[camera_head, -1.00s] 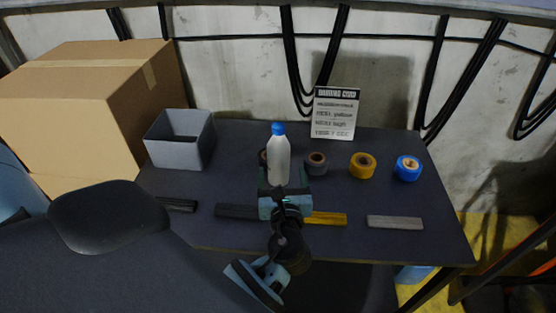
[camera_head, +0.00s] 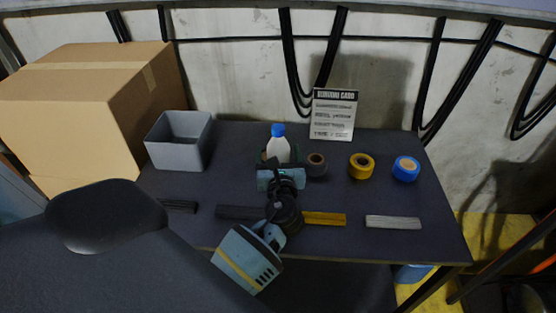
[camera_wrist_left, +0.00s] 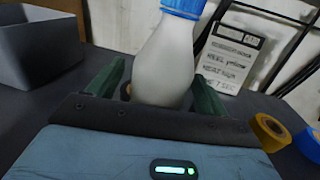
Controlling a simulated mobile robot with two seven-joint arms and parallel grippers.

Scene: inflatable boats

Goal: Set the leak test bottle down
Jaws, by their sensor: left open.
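The leak test bottle (camera_head: 279,150) is white with a blue cap and is upright above the middle of the dark table (camera_head: 400,247). It also shows large in the left wrist view (camera_wrist_left: 167,62). My left gripper (camera_head: 277,160) is open, with its green fingers (camera_wrist_left: 160,88) apart on either side of the bottle's lower body. The bottle's base is hidden behind the gripper, so I cannot see its contact with the table. My right gripper is not in view.
A grey bin (camera_head: 180,141) and a cardboard box (camera_head: 80,115) are at the left. A printed card (camera_head: 333,114) stands behind. Flat strips, including a yellow one (camera_head: 325,219), lie along the front.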

